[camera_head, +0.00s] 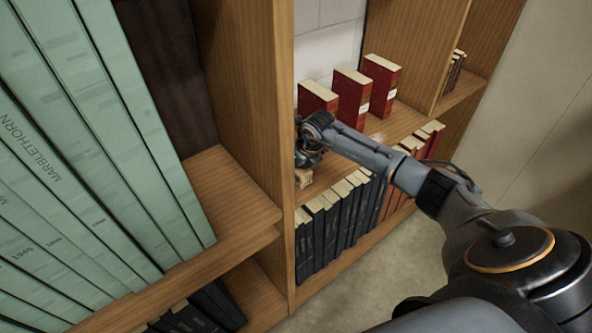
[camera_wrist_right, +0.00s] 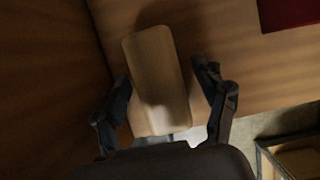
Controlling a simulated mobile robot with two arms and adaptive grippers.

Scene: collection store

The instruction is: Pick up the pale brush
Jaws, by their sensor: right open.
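The pale brush (camera_wrist_right: 155,62) shows in the right wrist view as a light wooden block with rounded corners. It lies on the wooden shelf close to an upright panel. My right gripper (camera_wrist_right: 163,82) is open, with one finger on each side of the brush's near part. I cannot tell whether the fingers touch it. In the head view my right gripper (camera_head: 308,150) reaches into the shelf bay, and a small pale part of the brush (camera_head: 304,178) shows just below it. The rest is hidden behind the gripper and the upright. My left gripper is not in view.
Three red books (camera_head: 352,95) stand on the same shelf, behind and right of my right gripper. An upright panel (camera_head: 270,120) is close on its left. Dark books (camera_head: 335,225) fill the shelf below. Large green volumes (camera_head: 80,150) stand at the left.

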